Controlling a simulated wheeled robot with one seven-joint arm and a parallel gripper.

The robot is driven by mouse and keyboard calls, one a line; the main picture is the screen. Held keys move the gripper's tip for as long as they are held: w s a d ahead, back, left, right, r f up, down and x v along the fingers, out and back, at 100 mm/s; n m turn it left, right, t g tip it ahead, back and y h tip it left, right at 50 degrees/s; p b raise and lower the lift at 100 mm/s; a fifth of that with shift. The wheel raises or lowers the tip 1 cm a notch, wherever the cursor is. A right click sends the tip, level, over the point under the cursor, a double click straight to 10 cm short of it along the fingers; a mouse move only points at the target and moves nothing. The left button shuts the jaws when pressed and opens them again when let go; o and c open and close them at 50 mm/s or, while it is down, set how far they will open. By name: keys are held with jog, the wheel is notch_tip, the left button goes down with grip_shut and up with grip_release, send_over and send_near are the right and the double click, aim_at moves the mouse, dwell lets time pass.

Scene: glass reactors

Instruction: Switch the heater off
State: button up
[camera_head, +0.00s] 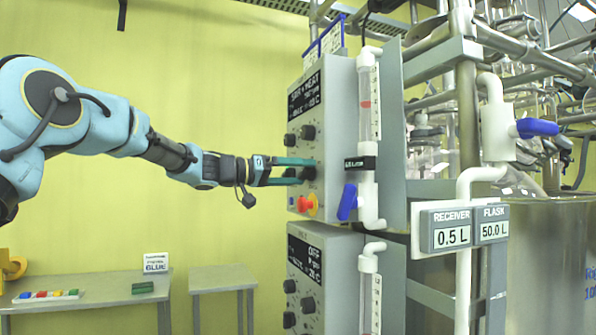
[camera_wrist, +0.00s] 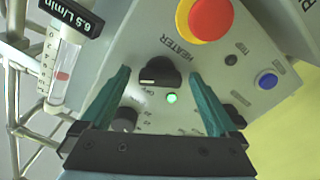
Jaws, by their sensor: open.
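The upper control box (camera_head: 325,105) has a dark display reading "STIR + HEAT". In the wrist view, the black heater knob (camera_wrist: 160,72) sits beside the printed word HEATER, with a lit green lamp (camera_wrist: 172,98) next to it. My gripper (camera_head: 305,172) reaches the panel from the left in the head view, with its green fingers open. In the wrist view the fingers of my gripper (camera_wrist: 159,76) stand on either side of the heater knob, with visible gaps to it. In the head view the fingers partly hide the knob.
A red emergency button (camera_head: 305,203) and a blue button (camera_wrist: 267,80) are on the same panel. Other black knobs (camera_head: 307,132) sit above the fingers in the head view. A flow tube with a blue-handled valve (camera_head: 348,202) stands right of the box. A second box (camera_head: 325,240) reads "OFF" below.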

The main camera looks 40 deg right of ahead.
jog(key=c, duration=1.4)
